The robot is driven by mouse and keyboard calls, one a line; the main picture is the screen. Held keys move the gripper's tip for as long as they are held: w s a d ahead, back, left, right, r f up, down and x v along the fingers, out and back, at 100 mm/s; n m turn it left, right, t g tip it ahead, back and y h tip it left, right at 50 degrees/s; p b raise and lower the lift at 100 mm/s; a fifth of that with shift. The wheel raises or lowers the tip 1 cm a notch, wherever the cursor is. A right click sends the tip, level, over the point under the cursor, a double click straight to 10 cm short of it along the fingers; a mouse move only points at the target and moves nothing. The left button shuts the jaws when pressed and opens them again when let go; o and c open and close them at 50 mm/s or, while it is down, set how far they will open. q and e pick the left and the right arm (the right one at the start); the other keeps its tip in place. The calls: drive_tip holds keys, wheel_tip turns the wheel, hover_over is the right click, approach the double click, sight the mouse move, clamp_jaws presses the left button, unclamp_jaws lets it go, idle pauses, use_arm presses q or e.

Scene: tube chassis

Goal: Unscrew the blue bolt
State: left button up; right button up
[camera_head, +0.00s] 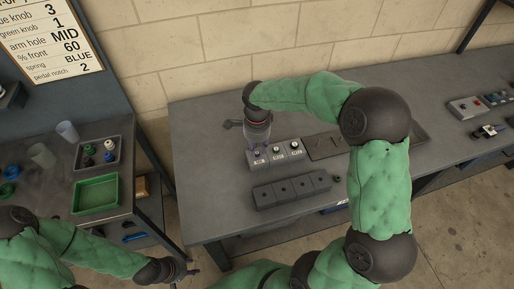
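A row of three small grey blocks with bolts on top (279,154) stands on the long workbench. The bolt on the leftmost block (258,154) looks bluish-purple, but it is tiny and partly covered by my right gripper. My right gripper (256,143) points down directly over that leftmost block, with its fingers around or just above the bolt. I cannot tell whether they touch it or how far they are closed. My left gripper (194,270) is low, in the gap between the side table and the workbench, away from the bolts. Its fingers are too small to read.
A dark block row with holes (292,190) lies in front of the bolts, and a flat dark tray (325,145) lies to their right. A side table at left holds a green tray (97,196) and a grey rack (98,153).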

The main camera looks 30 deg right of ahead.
drive_tip(key=m+b, duration=0.1)
drive_tip(key=m, duration=0.6)
drive_tip(key=shift+b, duration=0.35)
drive_tip(key=shift+f+b, duration=0.6)
drive_tip(key=shift+f, duration=0.3)
clamp_jaws()
